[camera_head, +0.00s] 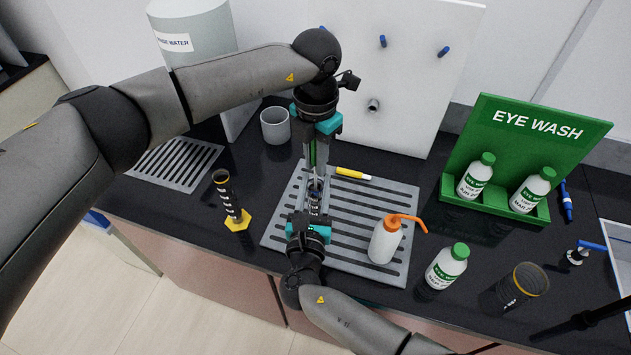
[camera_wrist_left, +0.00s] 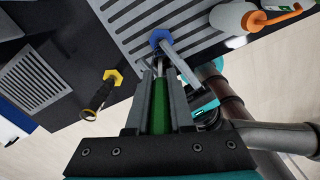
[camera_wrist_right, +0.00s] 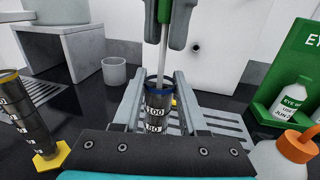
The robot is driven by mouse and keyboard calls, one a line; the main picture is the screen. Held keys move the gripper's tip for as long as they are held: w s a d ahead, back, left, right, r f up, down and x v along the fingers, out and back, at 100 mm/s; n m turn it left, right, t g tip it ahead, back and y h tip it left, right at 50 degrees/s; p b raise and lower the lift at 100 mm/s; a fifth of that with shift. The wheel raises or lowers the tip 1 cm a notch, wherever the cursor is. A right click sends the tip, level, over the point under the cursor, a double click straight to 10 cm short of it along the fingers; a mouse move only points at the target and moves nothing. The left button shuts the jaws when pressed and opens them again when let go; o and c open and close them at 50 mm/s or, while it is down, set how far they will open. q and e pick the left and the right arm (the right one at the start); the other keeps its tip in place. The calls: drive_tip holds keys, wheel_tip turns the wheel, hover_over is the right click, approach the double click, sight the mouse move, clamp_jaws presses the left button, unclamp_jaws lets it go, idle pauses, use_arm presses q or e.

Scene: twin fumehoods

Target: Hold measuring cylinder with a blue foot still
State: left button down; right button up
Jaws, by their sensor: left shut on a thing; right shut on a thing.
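The measuring cylinder (camera_head: 315,200), dark and clear with white marks, stands upright over the slotted grey mat. Its blue foot (camera_wrist_left: 160,37) shows in the left wrist view. My right gripper (camera_head: 314,211) is shut around it; the right wrist view shows its blue rim and markings (camera_wrist_right: 157,112) between the fingers. My left gripper (camera_head: 315,160) is above it, shut on a green-handled thin rod (camera_wrist_left: 159,104). In the right wrist view the pale rod (camera_wrist_right: 163,48) reaches down into the cylinder's mouth. The rod's lower end is hard to make out.
A cylinder with a yellow foot (camera_head: 237,221) stands left of the slotted mat (camera_head: 385,205). An orange-topped wash bottle (camera_head: 384,243) is on the mat's right. A yellow marker (camera_head: 352,173) lies behind. A grey mug (camera_head: 275,126) and eyewash bottles (camera_head: 446,266) stand nearby.

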idle(1.2)
use_arm(q)
drive_tip(key=shift+w+r, duration=0.1)
drive_tip(key=shift+r, duration=0.05)
idle(1.1)
drive_tip(key=shift+r, duration=1.4)
drive_tip(key=shift+f, duration=1.55)
drive_tip(key=shift+r, duration=0.2)
